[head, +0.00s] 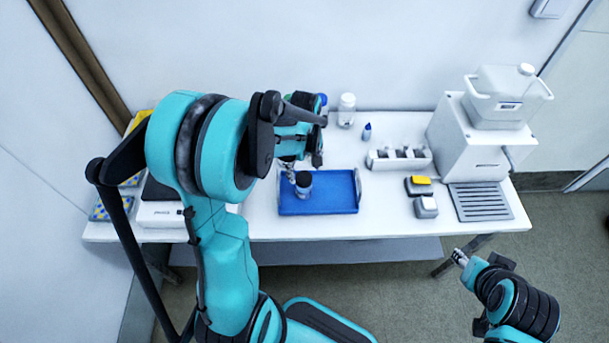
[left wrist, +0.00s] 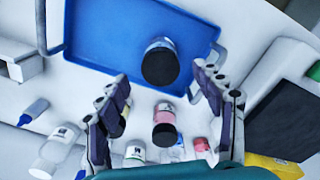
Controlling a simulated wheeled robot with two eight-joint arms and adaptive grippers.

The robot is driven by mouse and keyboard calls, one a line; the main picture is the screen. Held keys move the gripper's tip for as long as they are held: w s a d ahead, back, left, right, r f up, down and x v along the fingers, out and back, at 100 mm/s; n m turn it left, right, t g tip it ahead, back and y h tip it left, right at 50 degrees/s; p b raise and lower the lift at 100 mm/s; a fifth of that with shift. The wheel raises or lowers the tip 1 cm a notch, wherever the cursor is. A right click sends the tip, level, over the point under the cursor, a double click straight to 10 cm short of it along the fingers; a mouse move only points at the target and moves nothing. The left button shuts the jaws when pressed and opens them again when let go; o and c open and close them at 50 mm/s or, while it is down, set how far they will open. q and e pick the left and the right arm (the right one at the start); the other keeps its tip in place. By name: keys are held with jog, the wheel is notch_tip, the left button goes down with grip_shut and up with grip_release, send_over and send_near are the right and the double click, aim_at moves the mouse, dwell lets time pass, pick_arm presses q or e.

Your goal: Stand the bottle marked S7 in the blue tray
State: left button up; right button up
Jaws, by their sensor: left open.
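The blue tray (head: 340,204) lies on the white table; it also shows in the left wrist view (left wrist: 105,30). A black-capped bottle (head: 304,187) stands upright in the tray, and it shows in the left wrist view (left wrist: 160,62). I cannot read its mark. My left gripper (head: 301,167) is over the tray's back left part, beside this bottle. In the left wrist view its fingers (left wrist: 161,78) are spread and apart from the bottle. A second dark-capped bottle with pinkish contents (left wrist: 164,132) shows beyond the tray. My right gripper (head: 460,258) is off the table front; its jaws are unclear.
A white-capped bottle (head: 346,110) and a small blue-capped dropper bottle (head: 367,132) stand behind the tray. A white rack (head: 399,160), a white machine with a jug (head: 507,97) and two small boxes (head: 420,186) are on the right. A scale (head: 160,213) is left.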

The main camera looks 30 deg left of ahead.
pick_arm(q)
jog(key=shift+r, duration=0.9)
jog(key=s+d+r+m+t, duration=0.7)
jog(key=s+d+r+m, duration=0.3)
jog(key=m, duration=0.3)
jog(key=shift+s+d+r, duration=0.3)
jog(key=shift+s+r, duration=0.1)
jog(key=shift+r, duration=0.2)
